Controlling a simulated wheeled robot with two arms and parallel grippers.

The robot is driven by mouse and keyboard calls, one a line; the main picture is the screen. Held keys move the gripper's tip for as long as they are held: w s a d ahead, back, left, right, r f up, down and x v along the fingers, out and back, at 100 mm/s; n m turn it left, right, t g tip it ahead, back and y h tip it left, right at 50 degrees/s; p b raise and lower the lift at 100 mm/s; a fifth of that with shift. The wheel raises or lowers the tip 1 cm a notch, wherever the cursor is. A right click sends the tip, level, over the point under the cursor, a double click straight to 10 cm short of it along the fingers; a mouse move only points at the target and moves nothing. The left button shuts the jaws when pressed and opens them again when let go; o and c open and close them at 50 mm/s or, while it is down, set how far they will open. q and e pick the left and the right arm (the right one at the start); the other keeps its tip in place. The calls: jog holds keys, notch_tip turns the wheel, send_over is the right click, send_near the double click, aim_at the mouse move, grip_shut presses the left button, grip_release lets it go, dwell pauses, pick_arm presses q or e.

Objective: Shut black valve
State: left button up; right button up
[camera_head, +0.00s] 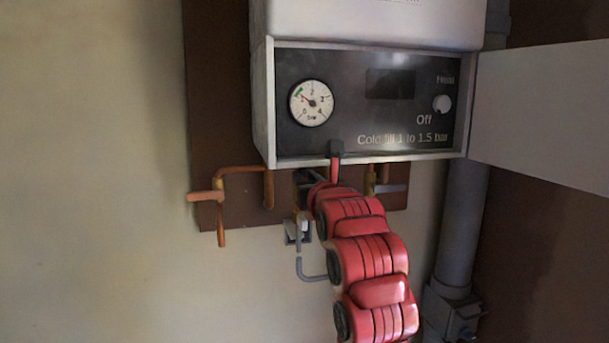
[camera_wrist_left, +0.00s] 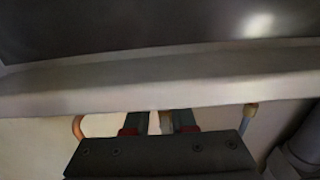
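My left gripper (camera_head: 322,170) is at the end of my red arm, just under the front lower edge of the boiler. One finger with a dark tip rises in front of the panel's lower edge. In the left wrist view the two fingers of the gripper (camera_wrist_left: 160,121) stand apart, with a brass-coloured pipe visible between them. I see no clear grip on anything. A small dark part (camera_head: 304,177) shows left of the gripper below the boiler; I cannot tell if it is the black valve or a finger. My right gripper is not in view.
An open white flap (camera_head: 545,115) juts out right. Copper pipes (camera_head: 221,205) are at left, a grey-levered fitting (camera_head: 390,188) at right, and a thick grey pipe (camera_head: 460,230) farther right.

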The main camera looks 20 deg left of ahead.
pick_arm(q)
grip_shut()
jog(key=n, duration=0.2)
jog(key=s+a+n, duration=0.1)
jog(key=n, duration=0.2)
jog(key=a+f+n, duration=0.1)
jog(key=n, duration=0.2)
jog(key=shift+s+a+f+p, duration=0.1)
jog(key=shift+s+a+p, duration=0.05)
jog(key=shift+s+p, duration=0.15)
